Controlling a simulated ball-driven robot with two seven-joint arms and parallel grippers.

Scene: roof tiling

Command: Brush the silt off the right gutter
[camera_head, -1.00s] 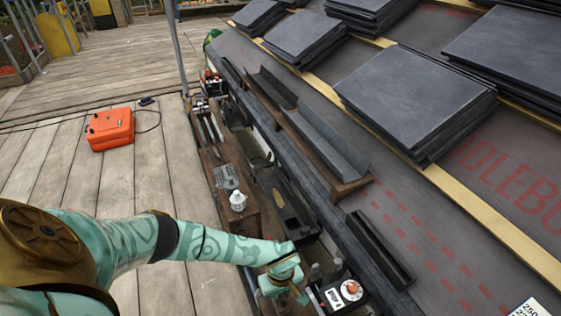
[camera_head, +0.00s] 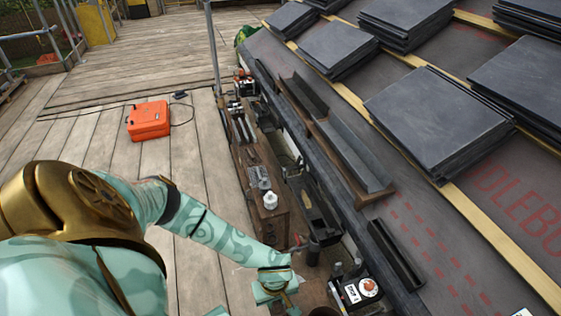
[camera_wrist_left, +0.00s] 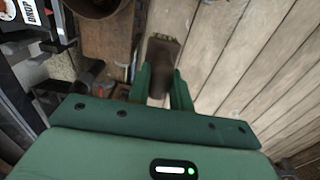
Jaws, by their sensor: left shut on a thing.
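My left gripper (camera_head: 274,284) is low in the head view, over the near end of the wooden bench. In the left wrist view its fingers (camera_wrist_left: 160,88) are shut on a brown brush (camera_wrist_left: 163,48), held by its handle, with its block-like end beyond the fingertips over decking. Dark gutter troughs lie along the roof edge: a far one (camera_head: 303,97), a longer nearer one (camera_head: 348,158) and a short one (camera_head: 397,254) nearest me. I cannot tell for sure which is the right gutter. Silt is too small or dark to make out. My right gripper is not in view.
A wooden bench (camera_head: 274,222) with a white bottle (camera_head: 270,200) and tools runs beside the eaves. Slate stacks (camera_head: 437,118) cover the roof. An orange case (camera_head: 149,120) lies on open decking.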

